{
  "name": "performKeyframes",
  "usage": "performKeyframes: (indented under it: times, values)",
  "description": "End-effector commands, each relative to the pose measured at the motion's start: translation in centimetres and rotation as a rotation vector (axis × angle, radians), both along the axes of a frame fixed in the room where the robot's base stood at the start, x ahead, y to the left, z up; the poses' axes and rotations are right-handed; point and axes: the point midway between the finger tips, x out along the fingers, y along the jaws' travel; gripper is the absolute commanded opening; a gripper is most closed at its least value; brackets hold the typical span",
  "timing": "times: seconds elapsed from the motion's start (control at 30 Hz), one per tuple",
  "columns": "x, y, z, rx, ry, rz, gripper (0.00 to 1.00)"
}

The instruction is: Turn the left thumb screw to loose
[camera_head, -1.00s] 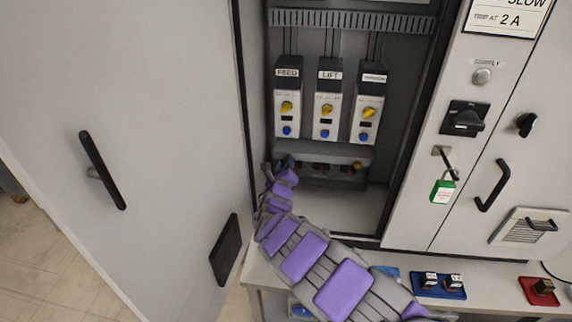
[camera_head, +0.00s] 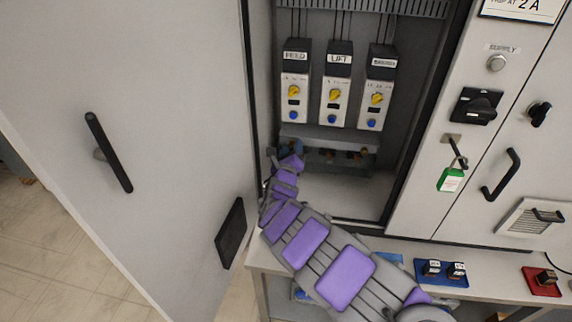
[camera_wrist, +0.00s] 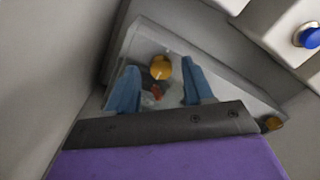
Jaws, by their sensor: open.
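The left thumb screw (camera_wrist: 160,67), a round brass knob, sits on a grey bracket (camera_wrist: 210,78) in the wrist view. My gripper (camera_wrist: 155,88) has two blue fingers spread apart, one on each side below the knob; I see no clear contact. In the head view my gripper (camera_head: 291,148) reaches the left end of the bracket under the FEED module, and the left screw is not clear there. Another brass screw (camera_wrist: 272,123) shows at the right end of the bracket in the wrist view.
Three modules with yellow knobs and blue buttons, including the FEED module (camera_head: 294,88), hang above the bracket. The open cabinet door (camera_head: 180,120) stands close to the left of my arm. A green padlock tag (camera_head: 451,179) hangs at the right. A blue tray (camera_head: 440,281) lies on the bench.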

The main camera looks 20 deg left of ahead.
Motion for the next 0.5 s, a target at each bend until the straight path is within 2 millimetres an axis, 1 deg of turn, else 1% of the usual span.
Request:
performKeyframes:
  times: [0.13, 0.2, 0.27, 0.5]
  values:
    - [-1.6, -0.2, 0.2, -0.007, -0.004, 0.003, 0.52]
    - [-2.5, -0.6, 0.4, -0.010, -0.007, -0.001, 0.52]
    - [-3.5, -0.4, 0.2, -0.008, -0.004, 0.004, 0.52]
    - [-6.5, -1.2, 0.0, -0.008, -0.001, 0.001, 0.52]
